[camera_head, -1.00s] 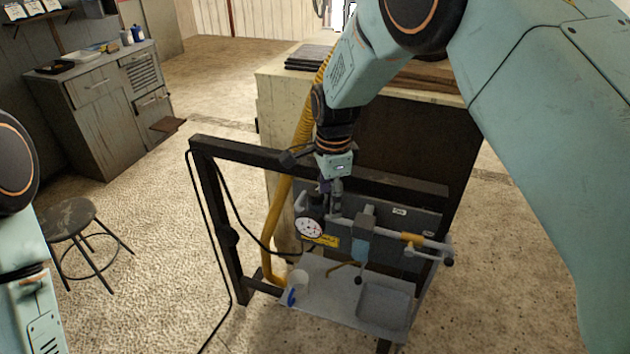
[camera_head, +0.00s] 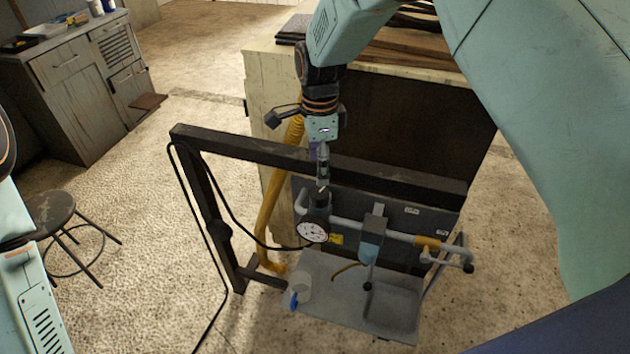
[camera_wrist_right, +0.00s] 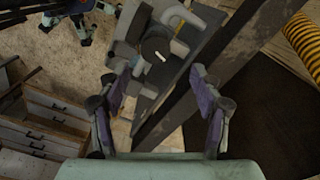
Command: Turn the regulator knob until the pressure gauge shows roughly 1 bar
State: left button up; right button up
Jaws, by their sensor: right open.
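The pressure gauge (camera_head: 312,231) is a round white dial with dark marks, at the left end of the pipe on the rack panel. Its needle is too small to read. The regulator knob (camera_head: 320,197) is dark and stands just above and behind the gauge. In the wrist view the knob (camera_wrist_right: 155,50) is a dark disc with a white mark on top. My right gripper (camera_head: 322,180) points down just above the knob. In the wrist view its two fingers (camera_wrist_right: 158,78) are spread apart with nothing between them, and the knob lies beyond their tips. My left gripper is out of view.
A dark frame bar (camera_head: 385,178) runs close behind the knob. The pipe (camera_head: 395,236) with a yellow band extends right. A grey tray (camera_head: 345,312) lies below, with a small cup (camera_head: 302,286) on it. A yellow hose (camera_head: 266,215) hangs left.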

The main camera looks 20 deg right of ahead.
aim_at(319, 192)
jog(key=shift+s+f, duration=0.15)
jog(key=shift+s, duration=0.05)
notch_tip(319, 192, down, 7)
jog(key=shift+r+p, duration=0.15)
jog(key=shift+p, duration=0.5)
jog(key=shift+f, duration=0.25)
jog(key=shift+s, duration=0.15)
jog(key=shift+s+r, duration=0.1)
jog(key=shift+s, duration=0.15)
jog(key=shift+w+f, duration=0.2)
jog(key=shift+w, duration=0.15)
jog(key=c, duration=0.5)
jog(key=shift+s+r, duration=0.15)
jog(key=c, duration=0.5)
jog(key=shift+c, duration=0.7)
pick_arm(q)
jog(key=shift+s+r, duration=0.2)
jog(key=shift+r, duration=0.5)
